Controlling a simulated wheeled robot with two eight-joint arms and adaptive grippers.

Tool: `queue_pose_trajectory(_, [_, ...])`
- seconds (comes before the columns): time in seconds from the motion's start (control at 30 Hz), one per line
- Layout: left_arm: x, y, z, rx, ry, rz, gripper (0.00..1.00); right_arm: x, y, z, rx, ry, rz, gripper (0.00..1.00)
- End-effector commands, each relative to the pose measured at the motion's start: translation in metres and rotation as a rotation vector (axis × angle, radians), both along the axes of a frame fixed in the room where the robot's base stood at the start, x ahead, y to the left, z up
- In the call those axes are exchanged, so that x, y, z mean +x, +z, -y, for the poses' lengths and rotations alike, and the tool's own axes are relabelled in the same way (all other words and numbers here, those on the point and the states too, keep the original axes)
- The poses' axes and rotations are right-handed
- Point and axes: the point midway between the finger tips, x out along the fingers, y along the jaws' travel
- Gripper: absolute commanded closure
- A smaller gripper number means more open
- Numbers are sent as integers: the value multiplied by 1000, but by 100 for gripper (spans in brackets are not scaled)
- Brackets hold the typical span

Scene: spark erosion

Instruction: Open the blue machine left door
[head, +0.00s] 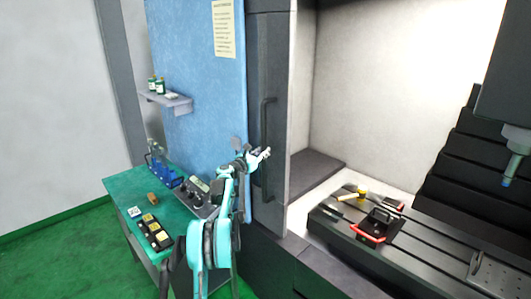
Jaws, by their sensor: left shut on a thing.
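The machine's left door is the dark grey upright panel (272,52) beside the blue side wall (190,75). A long black vertical handle (266,120) runs down its front. My left gripper (263,154) is at the middle of this handle and shut on it. Its fingers hide a short piece of the handle. To the right of the door the machine's inside shows, with pale walls and a dark bed. My right gripper is not in view.
A small shelf (180,104) with bottles is on the blue wall. A black and red fixture (377,224) lies on the machine bed. Green floor is free at lower left.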

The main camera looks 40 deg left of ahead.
Motion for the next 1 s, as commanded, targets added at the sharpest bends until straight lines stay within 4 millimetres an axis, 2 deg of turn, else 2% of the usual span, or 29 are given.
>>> queue_pose_trajectory(0.03, [-5,-2,-7,4,13,-3,100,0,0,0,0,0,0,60])
queue_pose_trajectory(0.07, [-5,-2,-7,4,14,-3,75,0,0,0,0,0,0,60])
queue_pose_trajectory(0.1, [-5,-2,-7,4,13,-3,64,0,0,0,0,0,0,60])
queue_pose_trajectory(0.13, [-4,-2,-6,4,13,-3,59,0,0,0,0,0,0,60])
queue_pose_trajectory(0.67, [-5,0,-2,1,5,0,59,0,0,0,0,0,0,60])
queue_pose_trajectory(0.77, [-17,0,0,1,5,0,59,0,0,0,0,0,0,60])
queue_pose_trajectory(1.0, [-69,0,8,2,8,-1,59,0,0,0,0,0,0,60])
